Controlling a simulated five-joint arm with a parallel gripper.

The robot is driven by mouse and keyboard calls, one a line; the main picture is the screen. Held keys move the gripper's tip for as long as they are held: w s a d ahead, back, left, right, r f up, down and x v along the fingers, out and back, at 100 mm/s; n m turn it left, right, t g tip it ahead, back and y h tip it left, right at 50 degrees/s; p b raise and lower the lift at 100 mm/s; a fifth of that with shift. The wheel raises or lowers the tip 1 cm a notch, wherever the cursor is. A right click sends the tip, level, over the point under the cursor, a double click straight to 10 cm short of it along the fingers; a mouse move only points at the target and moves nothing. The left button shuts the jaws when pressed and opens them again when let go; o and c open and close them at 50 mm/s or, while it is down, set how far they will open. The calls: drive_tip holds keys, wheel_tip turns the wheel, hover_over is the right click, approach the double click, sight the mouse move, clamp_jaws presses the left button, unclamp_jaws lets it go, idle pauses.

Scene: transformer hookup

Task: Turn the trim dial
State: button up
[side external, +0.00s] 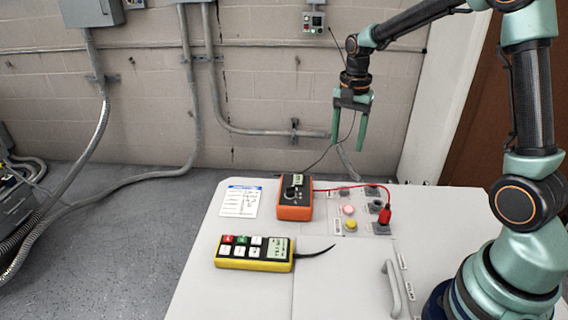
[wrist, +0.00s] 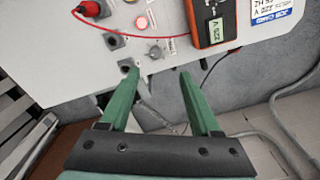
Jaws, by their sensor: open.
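A small grey round knob (wrist: 155,52), which appears to be the trim dial, is on the white panel in the wrist view. Its label is too small to read. In the side view the small dark fitting (side external: 345,191) at the panel's far edge seems to be the same knob. My gripper (side external: 349,142) is open and empty, pointing down, well above the panel and behind its far edge. In the wrist view the open fingers (wrist: 158,78) straddle a space just beyond the knob, touching nothing.
An orange multimeter (side external: 295,203) is left of the knob. A red plug (side external: 385,214) with a red lead, a pink lamp (side external: 348,210), a yellow button (side external: 351,225) and dark sockets (wrist: 113,40) are close by. A yellow keypad device (side external: 254,254) lies nearer.

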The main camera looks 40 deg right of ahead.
sight(344, 188)
drive_tip(key=f, duration=0.5)
drive_tip(key=d+f+m, duration=0.1)
drive_tip(key=f, duration=0.4)
drive_tip(key=d+f+m, duration=0.1)
drive_tip(key=f, duration=0.4)
drive_tip(key=shift+w+f+g, duration=0.1)
drive_tip(key=shift+f+g, duration=0.05)
drive_tip(key=shift+g, duration=0.25)
clamp_jaws()
